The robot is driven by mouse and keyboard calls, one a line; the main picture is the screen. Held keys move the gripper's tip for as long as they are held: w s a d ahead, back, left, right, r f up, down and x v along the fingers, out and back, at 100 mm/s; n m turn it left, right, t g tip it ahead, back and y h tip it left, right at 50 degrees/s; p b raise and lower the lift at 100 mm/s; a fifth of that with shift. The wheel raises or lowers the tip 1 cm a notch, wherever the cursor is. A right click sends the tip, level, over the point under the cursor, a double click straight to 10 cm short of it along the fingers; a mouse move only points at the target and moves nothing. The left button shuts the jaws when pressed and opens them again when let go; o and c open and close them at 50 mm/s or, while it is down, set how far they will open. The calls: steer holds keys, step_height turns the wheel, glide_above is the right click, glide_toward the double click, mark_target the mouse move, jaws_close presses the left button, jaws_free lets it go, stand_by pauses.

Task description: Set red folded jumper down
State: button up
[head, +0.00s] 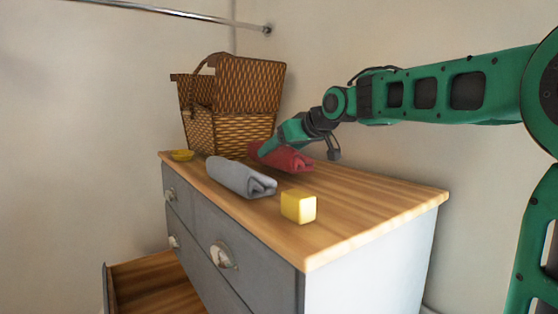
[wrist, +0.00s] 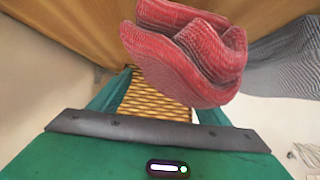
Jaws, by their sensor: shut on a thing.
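The red folded jumper (head: 284,157) is at the dresser top, behind the grey folded cloth and in front of the wicker basket. My gripper (head: 268,148) is shut on its left end. In the wrist view the red folded jumper (wrist: 190,55) fills the upper middle, rolled and folded, beyond the edge of my gripper. The fingertips are hidden behind the jumper there. The jumper is at or just above the wooden top; I cannot tell whether it touches.
The wooden dresser top (head: 360,200) is clear at the right. A grey folded cloth (head: 240,178), a yellow block (head: 298,207) and a small yellow dish (head: 182,155) lie on it. The wicker basket (head: 240,95) stands behind. A lower drawer (head: 150,280) is open.

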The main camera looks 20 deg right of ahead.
steer(key=shift+f, duration=1.1)
steer(key=o, duration=1.2)
steer(key=shift+c, duration=0.2)
